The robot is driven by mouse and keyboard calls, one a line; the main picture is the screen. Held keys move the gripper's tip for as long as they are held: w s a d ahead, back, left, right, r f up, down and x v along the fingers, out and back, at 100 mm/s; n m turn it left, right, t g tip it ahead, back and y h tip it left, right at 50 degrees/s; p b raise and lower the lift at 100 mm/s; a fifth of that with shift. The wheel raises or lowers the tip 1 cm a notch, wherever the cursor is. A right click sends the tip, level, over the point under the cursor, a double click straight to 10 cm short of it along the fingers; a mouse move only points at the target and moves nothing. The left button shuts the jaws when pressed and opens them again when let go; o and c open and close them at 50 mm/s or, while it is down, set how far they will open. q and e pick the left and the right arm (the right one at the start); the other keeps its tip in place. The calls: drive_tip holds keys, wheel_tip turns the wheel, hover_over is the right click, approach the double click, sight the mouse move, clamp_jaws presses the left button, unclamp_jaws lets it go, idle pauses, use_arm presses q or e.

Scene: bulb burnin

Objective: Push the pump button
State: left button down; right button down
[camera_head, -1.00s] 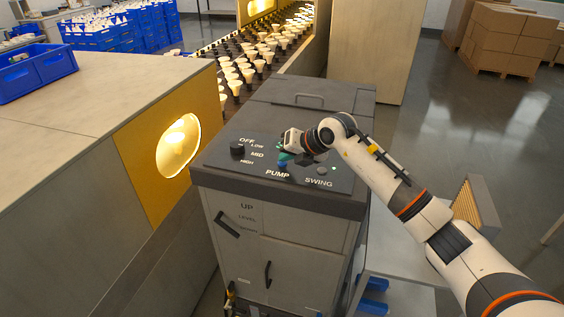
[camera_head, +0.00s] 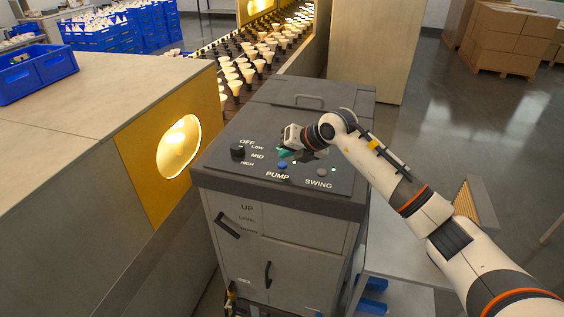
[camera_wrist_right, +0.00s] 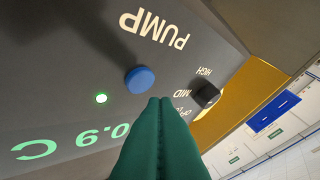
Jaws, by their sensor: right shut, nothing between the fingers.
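The blue pump button (camera_head: 282,165) is on the dark top panel of the grey cabinet, above the printed word PUMP. In the right wrist view the button (camera_wrist_right: 140,79) shows whole and uncovered, with a lit green light (camera_wrist_right: 101,98) beside it. My right gripper (camera_head: 284,153) is over the panel just behind the button. Its green fingers (camera_wrist_right: 162,104) are shut together and empty, their tips close to the button; there is a visible gap in the head view. My left gripper is not in view.
A black knob (camera_head: 237,149) marked OFF, LOW, MID and HIGH is left of the button. A SWING control (camera_head: 322,172) is to its right. A raised handle (camera_head: 309,97) stands at the panel's back. A counter with a blue crate (camera_head: 38,72) is at left.

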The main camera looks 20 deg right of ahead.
sight(286, 168)
wheel_tip(286, 168, up, 5)
drive_tip(key=p, duration=0.2)
drive_tip(key=shift+r+p, duration=0.15)
drive_tip(key=shift+p, duration=0.15)
